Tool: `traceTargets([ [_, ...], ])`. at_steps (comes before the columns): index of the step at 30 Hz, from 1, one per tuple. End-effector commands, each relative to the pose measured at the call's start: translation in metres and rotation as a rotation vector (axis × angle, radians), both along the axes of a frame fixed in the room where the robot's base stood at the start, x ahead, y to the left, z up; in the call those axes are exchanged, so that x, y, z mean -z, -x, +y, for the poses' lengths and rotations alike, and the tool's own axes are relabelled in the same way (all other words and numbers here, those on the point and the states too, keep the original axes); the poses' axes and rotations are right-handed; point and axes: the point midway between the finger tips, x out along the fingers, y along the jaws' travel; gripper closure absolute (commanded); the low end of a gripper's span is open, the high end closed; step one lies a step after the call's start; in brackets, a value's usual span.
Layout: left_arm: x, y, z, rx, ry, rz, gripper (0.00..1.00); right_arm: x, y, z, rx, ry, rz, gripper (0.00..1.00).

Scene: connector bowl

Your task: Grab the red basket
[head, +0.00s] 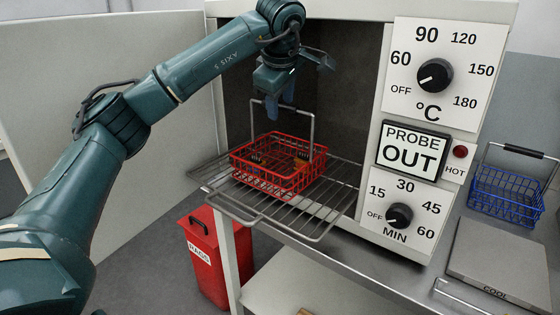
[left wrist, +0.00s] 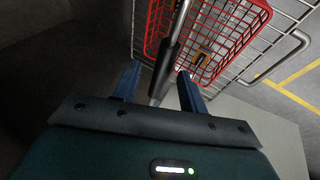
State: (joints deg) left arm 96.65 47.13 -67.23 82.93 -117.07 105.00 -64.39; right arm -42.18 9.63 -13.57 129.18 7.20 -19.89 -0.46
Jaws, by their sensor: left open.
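The red wire basket (head: 262,180) sits on a pulled-out wire rack at the mouth of the oven. Its grey bail handle stands upright above it. My left gripper (head: 281,103) is over the basket at the top of the handle, with blue fingers pointing down. In the left wrist view, the open fingers (left wrist: 158,70) lie on either side of the handle's dark grip, with the red basket (left wrist: 225,62) beyond. Small dark and orange parts lie in the basket. The head view partly hides the grip behind my fingers. My right gripper is not in view.
The oven rack (head: 335,190) juts out over the bench edge. A control panel with dials (head: 434,76) stands to the right. A blue basket (head: 505,197) and a grey plate marked COOL (head: 500,262) are farther right. A red bin (head: 203,262) stands below.

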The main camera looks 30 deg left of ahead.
Motion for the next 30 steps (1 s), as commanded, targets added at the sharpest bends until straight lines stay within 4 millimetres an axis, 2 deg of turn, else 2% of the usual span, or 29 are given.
traceTargets([
  [3, 0.019, -0.007, 0.007, 0.0, 0.0, 0.005, 0.58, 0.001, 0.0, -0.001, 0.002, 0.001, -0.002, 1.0],
  [6, 0.028, -0.011, 0.01, 0.0, 0.0, 0.003, 0.58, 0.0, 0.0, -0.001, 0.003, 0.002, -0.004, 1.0],
  [15, 0.032, -0.014, 0.011, 0.001, 0.0, 0.0, 0.58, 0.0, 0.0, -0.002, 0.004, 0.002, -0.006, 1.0],
  [30, 0.031, -0.014, 0.011, 0.001, 0.0, 0.0, 0.99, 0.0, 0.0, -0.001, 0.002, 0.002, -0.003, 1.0],
])
